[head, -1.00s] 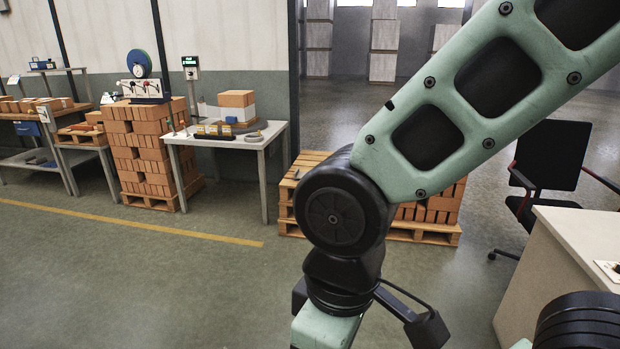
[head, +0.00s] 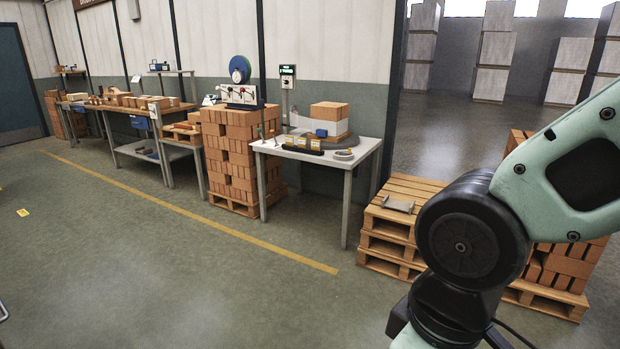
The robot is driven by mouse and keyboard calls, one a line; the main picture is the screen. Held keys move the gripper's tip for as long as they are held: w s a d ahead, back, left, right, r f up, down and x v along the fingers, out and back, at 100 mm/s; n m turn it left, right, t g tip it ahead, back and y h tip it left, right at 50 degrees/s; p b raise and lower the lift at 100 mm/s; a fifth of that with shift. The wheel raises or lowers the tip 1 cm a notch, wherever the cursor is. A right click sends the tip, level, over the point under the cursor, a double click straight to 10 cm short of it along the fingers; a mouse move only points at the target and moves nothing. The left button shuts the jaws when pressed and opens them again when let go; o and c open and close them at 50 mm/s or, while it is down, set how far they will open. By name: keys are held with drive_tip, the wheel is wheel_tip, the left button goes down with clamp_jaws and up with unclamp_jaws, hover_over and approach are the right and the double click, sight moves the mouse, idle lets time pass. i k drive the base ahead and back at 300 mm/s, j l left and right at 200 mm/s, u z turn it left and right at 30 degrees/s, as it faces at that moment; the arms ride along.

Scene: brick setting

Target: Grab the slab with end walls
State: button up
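A small grey flat piece with what look like raised ends (head: 398,204) lies on top of a stack of wooden pallets (head: 415,187), right of centre in the head view. It fits the slab with end walls, though it is small in the picture. My arm crosses the right side of the view, and its dark joint is just right of and in front of the grey piece. My gripper is out of view below the frame.
A grey table (head: 347,172) with a brick and small instruments stands left of the pallets. A tall brick stack (head: 228,160) and a workbench (head: 150,112) stand farther left. Open floor with a yellow line (head: 210,212) lies in front.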

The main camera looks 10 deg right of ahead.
sight(388, 203)
drive_tip(key=i+l, duration=0.2)
drive_tip(key=i, duration=0.25)
drive_tip(key=i+l, duration=0.2)
drive_tip(key=i, duration=0.3)
drive_tip(key=i+l, duration=0.2)
drive_tip(key=i, duration=0.25)
drive_tip(key=i+l, duration=0.25)
drive_tip(key=i, duration=0.25)
drive_tip(key=i+l, duration=0.2)
drive_tip(key=i, duration=0.25)
drive_tip(key=i+l, duration=0.2)
drive_tip(key=i, duration=0.3)
drive_tip(key=i+l, duration=0.2)
drive_tip(key=i, duration=0.25)
drive_tip(key=l+z, duration=0.05)
